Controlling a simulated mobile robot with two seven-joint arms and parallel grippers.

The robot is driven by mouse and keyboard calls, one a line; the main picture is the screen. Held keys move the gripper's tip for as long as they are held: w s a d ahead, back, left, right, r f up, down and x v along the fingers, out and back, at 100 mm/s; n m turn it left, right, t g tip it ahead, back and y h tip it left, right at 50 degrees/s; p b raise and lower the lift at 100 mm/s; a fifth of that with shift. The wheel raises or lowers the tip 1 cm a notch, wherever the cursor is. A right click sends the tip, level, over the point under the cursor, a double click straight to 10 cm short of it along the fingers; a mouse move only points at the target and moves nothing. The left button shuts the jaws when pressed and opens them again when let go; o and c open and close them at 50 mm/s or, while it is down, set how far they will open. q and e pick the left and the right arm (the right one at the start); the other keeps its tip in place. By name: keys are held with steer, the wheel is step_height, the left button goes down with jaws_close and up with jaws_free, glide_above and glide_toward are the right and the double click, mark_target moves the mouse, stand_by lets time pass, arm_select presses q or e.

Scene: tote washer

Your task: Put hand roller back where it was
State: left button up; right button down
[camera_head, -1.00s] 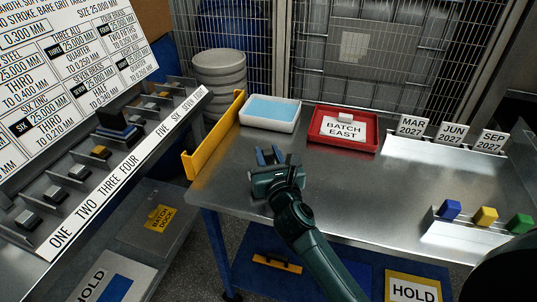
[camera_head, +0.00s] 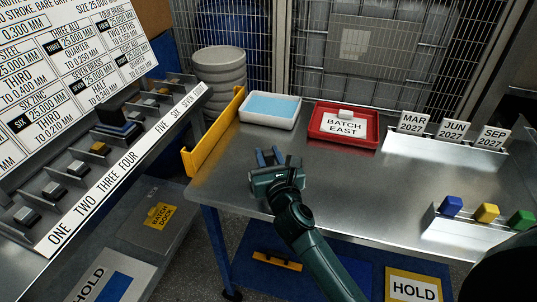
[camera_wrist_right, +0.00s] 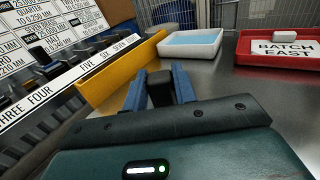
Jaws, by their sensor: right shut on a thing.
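My right gripper (camera_head: 270,157) is over the near left part of the steel table, short of the white tray. In the right wrist view, its blue fingers (camera_wrist_right: 160,88) are shut on a black block-like thing (camera_wrist_right: 160,92). This may be the hand roller, but only its dark end shows, so I cannot tell for sure. In the head view the held thing is mostly hidden by the gripper. My left gripper is not in view.
A slotted rack (camera_head: 128,165), numbered one to seven, holds several parts at left. A yellow guard (camera_head: 215,135) edges the steel table (camera_head: 370,195). A white tray of blue liquid (camera_head: 294,121), red batch tray (camera_head: 316,136) and coloured blocks stand there. The table's middle is clear.

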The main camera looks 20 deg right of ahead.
steer(key=c, duration=1.1)
jaws_free()
steer(key=shift+o, duration=0.7)
steer(key=o, duration=1)
steer(key=shift+c, duration=0.2)
steer(key=shift+s, duration=0.1)
steer(key=shift+s+a+p, duration=0.15)
steer(key=shift+s+p, duration=0.2)
steer(key=shift+s, duration=3.9)
steer(key=shift+s+a, duration=0.2)
steer(key=shift+s, duration=0.05)
